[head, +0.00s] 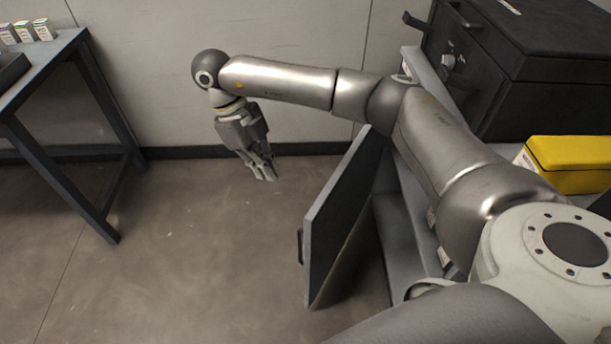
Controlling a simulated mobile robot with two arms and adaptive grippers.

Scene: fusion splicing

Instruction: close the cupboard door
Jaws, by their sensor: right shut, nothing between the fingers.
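The cupboard door (336,222) is a grey panel standing ajar, swung out to the left from the cupboard (400,246). A small dark handle (300,246) sits on its outer left face. Part of the cupboard's inside shows to the right of the door, and my right arm hides much of the rest. My right gripper (265,174) is shut and empty. It hangs pointing down over the open floor, to the upper left of the door in the picture and apart from it. My left gripper is not in view.
A black case (530,60) and a yellow box (572,160) stand on the cupboard's top. A dark table (62,50) with small boxes (35,30) stands at the left. The floor (190,250) between the table and the door is clear. A wall runs behind.

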